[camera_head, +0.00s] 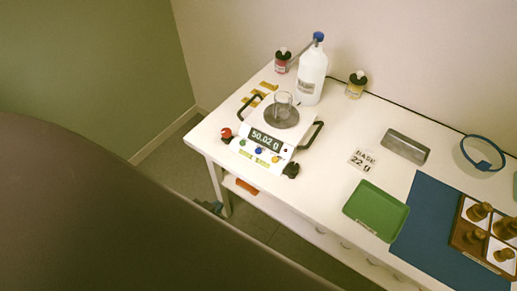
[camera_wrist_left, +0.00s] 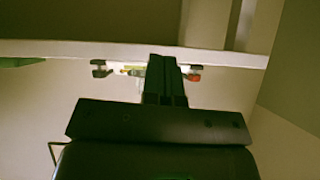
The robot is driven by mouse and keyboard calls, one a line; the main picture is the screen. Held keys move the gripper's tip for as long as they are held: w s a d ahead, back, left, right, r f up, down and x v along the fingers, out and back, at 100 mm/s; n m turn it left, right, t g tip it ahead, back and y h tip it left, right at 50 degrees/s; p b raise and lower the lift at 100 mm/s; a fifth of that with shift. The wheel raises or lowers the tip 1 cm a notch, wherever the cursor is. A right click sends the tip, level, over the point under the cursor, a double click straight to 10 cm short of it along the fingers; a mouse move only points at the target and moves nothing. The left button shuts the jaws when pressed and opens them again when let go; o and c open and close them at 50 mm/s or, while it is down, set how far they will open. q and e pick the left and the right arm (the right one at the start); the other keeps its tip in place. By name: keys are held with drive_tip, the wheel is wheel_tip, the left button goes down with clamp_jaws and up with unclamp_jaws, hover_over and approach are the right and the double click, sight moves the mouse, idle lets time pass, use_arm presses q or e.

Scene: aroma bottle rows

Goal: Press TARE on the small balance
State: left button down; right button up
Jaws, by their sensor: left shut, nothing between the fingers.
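The small balance (camera_head: 273,128) stands near the left end of the white table. Its display reads 50.02 g, and a glass beaker (camera_head: 282,106) sits on its round pan. Its front panel has small coloured buttons, including a blue button (camera_head: 258,150); I cannot read which is TARE. A red knob (camera_head: 226,133) is at its left side. My left gripper (camera_head: 214,207) shows only as a small dark tip below the front table edge, apart from the balance. In the left wrist view, its fingers (camera_wrist_left: 162,65) are shut and empty, pointing toward the balance's front. My right gripper is out of view.
A white bottle (camera_head: 310,82) and small jars stand behind the balance. To the right are a "BASE 22 g" card (camera_head: 362,159), a green tray (camera_head: 376,209), a grey block (camera_head: 405,146) and a blue mat (camera_head: 430,245). My own dark body part covers the lower left.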

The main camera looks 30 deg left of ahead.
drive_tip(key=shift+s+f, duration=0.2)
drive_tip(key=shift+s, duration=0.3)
use_arm(q)
drive_tip(key=w+d+r+m+g+h+p, duration=0.1)
drive_tip(key=w+r+m+h+p, duration=0.2)
drive_tip(key=w+r, duration=0.8)
drive_tip(key=w+d+r+m+g+h+p, duration=0.1)
drive_tip(key=w+d+r+m+h+p, duration=0.2)
drive_tip(key=w+r, duration=0.85)
drive_tip(key=s+a+f+n+g+h, duration=0.1)
drive_tip(key=a+f+n+g, duration=0.2)
drive_tip(key=f+n, duration=0.2)
drive_tip(key=shift+s+a+f+g+h, duration=0.15)
drive_tip(key=shift+s+f+g+h, duration=0.15)
drive_tip(key=shift+f, duration=0.1)
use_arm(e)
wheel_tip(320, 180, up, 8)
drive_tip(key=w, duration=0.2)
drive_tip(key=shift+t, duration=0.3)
